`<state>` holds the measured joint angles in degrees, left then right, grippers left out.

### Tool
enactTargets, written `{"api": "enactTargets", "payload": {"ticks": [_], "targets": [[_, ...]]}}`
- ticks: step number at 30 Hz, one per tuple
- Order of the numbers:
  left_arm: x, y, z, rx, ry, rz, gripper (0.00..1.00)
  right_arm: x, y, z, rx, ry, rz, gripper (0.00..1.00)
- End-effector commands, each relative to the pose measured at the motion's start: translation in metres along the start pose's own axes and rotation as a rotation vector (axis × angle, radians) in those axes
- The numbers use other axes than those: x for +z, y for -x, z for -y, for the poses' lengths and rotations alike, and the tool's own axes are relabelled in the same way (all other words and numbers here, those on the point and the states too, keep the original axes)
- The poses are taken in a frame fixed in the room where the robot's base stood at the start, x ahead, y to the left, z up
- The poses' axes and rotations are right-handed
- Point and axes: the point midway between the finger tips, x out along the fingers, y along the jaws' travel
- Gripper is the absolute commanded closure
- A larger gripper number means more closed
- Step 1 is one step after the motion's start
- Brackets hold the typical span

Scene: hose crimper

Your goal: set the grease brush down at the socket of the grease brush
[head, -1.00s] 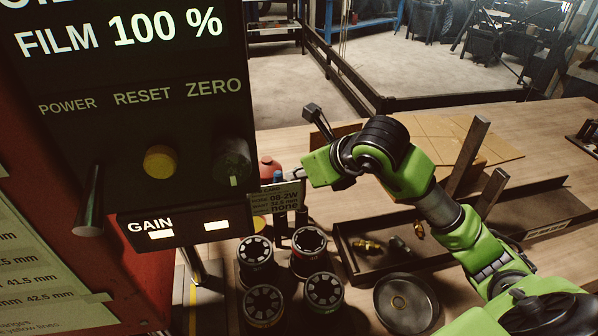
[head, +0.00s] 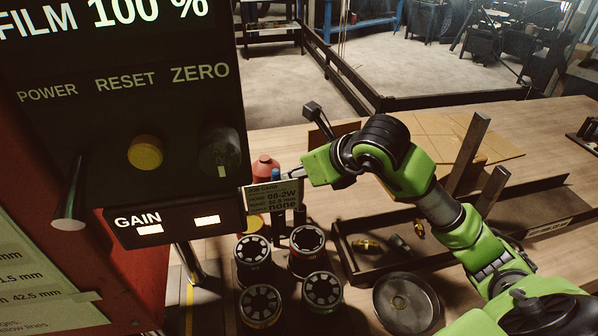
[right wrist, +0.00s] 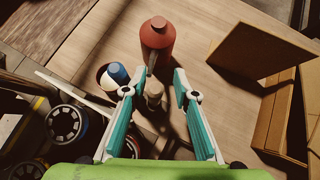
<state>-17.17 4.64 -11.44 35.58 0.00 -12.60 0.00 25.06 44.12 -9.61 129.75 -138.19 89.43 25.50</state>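My right gripper (right wrist: 155,78) is open in the right wrist view, its two teal fingers apart. A small tan and dark upright piece (right wrist: 154,95) shows between the fingers, with a visible gap on both sides; it may be the grease brush or its holder, but I cannot tell. In the head view the tip of my right gripper (head: 300,176) is beside a hanging job card (head: 272,199), which partly covers that area. Dark upright posts (head: 279,222) stand below the card. I cannot clearly make out the brush's socket. My left gripper is not in view.
A red bottle (right wrist: 157,40) stands just beyond the fingers. A blue and white piece (right wrist: 117,74) is left of them. Several round die sets (head: 307,240), a round dish (head: 405,302) and a dark tray (head: 350,262) with fittings are nearby. A control panel (head: 130,110) blocks the left.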

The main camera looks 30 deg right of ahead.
Motion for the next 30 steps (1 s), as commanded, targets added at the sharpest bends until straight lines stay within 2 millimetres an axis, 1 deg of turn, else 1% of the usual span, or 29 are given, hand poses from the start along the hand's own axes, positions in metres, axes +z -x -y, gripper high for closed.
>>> {"api": "enactTargets", "payload": {"ticks": [1, 11, 14, 17, 20, 24, 27, 30], "targets": [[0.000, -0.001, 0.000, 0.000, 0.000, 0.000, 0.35, -0.006, -0.003, -0.004, 0.010, 0.005, -0.015, 0.70], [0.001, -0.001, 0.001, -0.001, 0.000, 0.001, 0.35, -0.009, -0.004, -0.006, 0.013, 0.007, -0.022, 0.70], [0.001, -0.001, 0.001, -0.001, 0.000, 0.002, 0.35, -0.009, 0.001, -0.005, 0.013, 0.008, -0.022, 0.70], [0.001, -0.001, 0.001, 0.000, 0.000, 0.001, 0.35, -0.008, 0.013, -0.004, 0.009, 0.011, -0.021, 0.70], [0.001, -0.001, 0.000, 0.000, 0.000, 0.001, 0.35, -0.007, 0.032, -0.003, 0.006, 0.011, -0.017, 0.70], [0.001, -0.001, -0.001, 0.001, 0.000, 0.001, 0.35, -0.005, 0.064, -0.001, 0.003, 0.010, -0.010, 0.70], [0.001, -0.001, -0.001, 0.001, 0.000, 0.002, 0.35, -0.004, 0.085, 0.000, 0.002, 0.008, -0.007, 0.70], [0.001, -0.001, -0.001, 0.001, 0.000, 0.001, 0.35, -0.003, 0.101, 0.001, 0.001, 0.005, -0.005, 0.70]]}}
